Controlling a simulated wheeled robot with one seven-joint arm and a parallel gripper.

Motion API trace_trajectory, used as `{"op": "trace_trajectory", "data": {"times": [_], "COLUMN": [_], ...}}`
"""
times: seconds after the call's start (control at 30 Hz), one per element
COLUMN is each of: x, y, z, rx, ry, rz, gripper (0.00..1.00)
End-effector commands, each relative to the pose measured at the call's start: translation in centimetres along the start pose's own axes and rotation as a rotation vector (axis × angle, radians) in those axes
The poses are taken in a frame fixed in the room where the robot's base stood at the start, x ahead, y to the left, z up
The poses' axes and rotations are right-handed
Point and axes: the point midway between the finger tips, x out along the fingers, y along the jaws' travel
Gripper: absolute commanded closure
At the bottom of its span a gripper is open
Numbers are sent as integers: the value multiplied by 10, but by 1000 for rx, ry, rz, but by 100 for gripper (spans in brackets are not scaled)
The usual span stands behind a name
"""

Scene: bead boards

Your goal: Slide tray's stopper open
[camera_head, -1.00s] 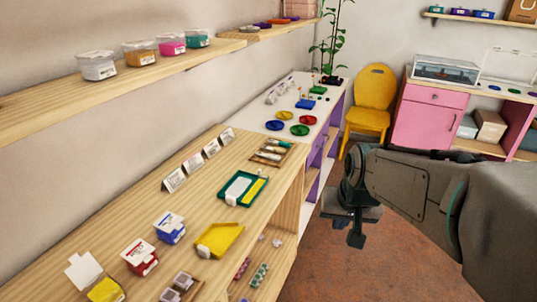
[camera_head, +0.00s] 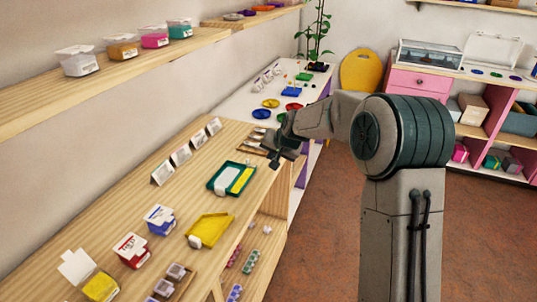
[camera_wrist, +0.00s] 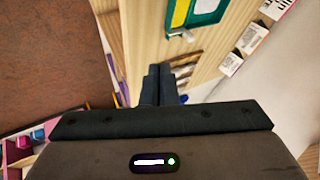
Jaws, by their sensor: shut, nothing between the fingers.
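A yellow tray (camera_head: 212,228) lies near the front edge of the wooden counter (camera_head: 205,195) in the head view. A small pale piece (camera_head: 195,241) sits at its near left end; I cannot tell whether this is the stopper. A green tray (camera_head: 213,188) holding a white piece and a yellow strip lies farther back; it also shows at the top of the wrist view (camera_wrist: 211,17). My gripper (camera_head: 275,160) is past the green tray, near the counter's far front edge. In the wrist view its fingers (camera_wrist: 160,70) are together and empty, beside a partly hidden wooden tray.
White label cards (camera_head: 181,154) stand along the wall side. Blue (camera_head: 160,219) and red (camera_head: 131,250) boxes stand left of the yellow tray. A wall shelf (camera_head: 115,75) with jars hangs above. Floor (camera_head: 315,235) is open right of the counter.

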Motion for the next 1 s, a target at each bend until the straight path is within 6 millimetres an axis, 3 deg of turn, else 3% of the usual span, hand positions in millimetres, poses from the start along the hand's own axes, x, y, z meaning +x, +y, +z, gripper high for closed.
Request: {"op": "trace_trajectory", "data": {"times": [0.47,0.7,1.0], "x": [80,93,98], "y": [0,-28,-35], "z": [1,1,1], "rx": [-2,-4,-2], "ry": [-4,-2,-1], "rz": [2,1,2], "gripper": [100,100,100]}}
